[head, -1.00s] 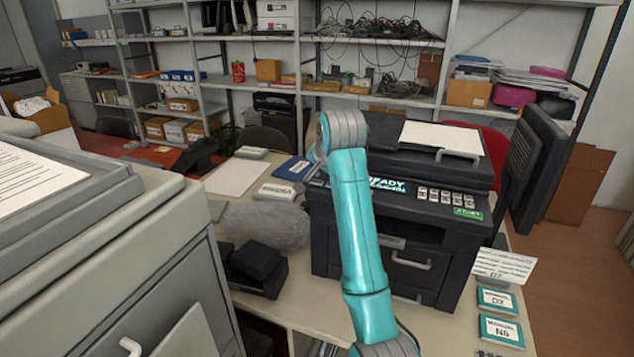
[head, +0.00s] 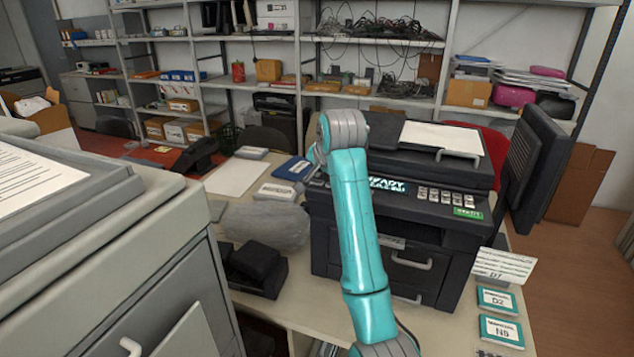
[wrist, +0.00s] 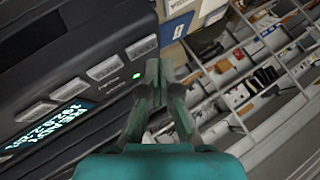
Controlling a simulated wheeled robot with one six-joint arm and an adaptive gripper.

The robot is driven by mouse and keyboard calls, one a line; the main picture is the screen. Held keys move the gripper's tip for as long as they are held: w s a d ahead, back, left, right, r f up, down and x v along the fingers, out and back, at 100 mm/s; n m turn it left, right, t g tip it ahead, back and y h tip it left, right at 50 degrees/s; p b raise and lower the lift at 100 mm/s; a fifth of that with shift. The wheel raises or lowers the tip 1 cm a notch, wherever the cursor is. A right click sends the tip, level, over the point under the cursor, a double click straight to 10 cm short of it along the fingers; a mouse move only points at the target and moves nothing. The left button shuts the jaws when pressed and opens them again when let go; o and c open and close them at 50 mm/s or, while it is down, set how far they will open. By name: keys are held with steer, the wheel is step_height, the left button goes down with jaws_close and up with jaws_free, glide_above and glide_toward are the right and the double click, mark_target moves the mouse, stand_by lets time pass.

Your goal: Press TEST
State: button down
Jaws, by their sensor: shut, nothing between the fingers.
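The black printer (head: 400,240) stands on the table. Its front panel carries a lit display (head: 390,185) starting with READY, and a row of pale buttons (head: 447,197). In the wrist view the display (wrist: 58,127) and several grey buttons (wrist: 108,67) lie left of my gripper (wrist: 155,66). My gripper's fingers are together and empty, close to the panel's edge, just right of the end button (wrist: 141,46). Contact cannot be told. The button labels are too small to read. In the head view my arm hides part of the panel and most of the gripper.
A green label (head: 467,213) is on the printer's right front. Teal-edged boxes (head: 500,329) and a card (head: 503,265) lie right of it. A grey bag (head: 265,225) and a black device (head: 256,268) lie left. A grey cabinet (head: 110,270) stands at front left.

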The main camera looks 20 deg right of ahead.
mark_target(318, 183)
steer(key=shift+f, duration=0.45)
steer(key=shift+f, duration=0.35)
stand_by(1.0)
steer(key=shift+r, duration=0.8)
steer(key=shift+r, duration=2.5)
